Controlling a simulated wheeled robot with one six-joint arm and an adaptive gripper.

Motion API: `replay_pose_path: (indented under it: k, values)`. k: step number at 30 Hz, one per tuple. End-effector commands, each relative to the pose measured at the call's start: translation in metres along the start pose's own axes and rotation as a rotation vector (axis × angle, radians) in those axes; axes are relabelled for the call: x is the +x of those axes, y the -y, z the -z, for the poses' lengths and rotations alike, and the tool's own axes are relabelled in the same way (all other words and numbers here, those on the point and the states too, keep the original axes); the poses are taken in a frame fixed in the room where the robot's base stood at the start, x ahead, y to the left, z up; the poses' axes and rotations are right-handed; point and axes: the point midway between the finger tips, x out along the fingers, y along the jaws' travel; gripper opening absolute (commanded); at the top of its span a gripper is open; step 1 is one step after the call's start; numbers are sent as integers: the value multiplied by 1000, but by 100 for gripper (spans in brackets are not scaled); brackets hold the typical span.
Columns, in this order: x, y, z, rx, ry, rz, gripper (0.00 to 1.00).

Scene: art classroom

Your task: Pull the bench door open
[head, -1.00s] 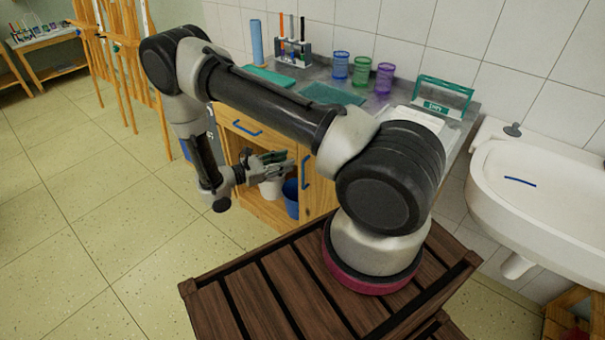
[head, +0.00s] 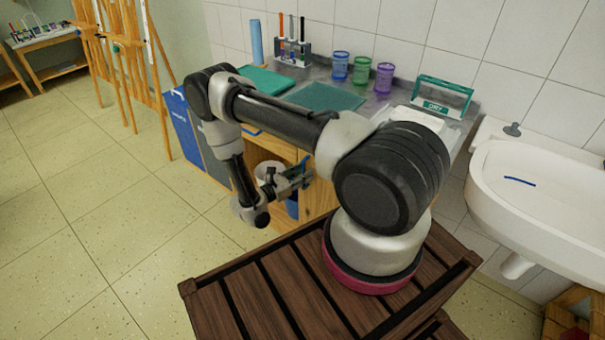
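The bench is a light wood cabinet with a grey top (head: 377,104), against the tiled wall. Its wooden door (head: 319,198) is at the right of the open shelf space, partly hidden by my arm. The door looks shut. The door's blue upright handle (head: 306,163) shows just at my fingertips and is partly covered. My gripper (head: 301,176) is in front of the door, pointing right at the handle. I cannot tell whether it touches the handle or whether its fingers are open or shut.
The open shelf holds a white bucket (head: 267,172) and a blue bucket (head: 292,207). Cups (head: 361,71), a tube rack (head: 292,50) and a green mat (head: 325,96) are on top. A sink (head: 545,195) is at right. The floor (head: 120,230) at left is clear.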

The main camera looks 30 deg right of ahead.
Motion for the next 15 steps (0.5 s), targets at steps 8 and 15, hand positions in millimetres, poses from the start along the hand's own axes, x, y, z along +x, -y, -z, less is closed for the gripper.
replay_pose_path:
  k: [8, 15]
  values:
    - [0, 0, 0, 0, 0, 0, 12]
    - [0, 0, 0, 0, 0, 1, 0]
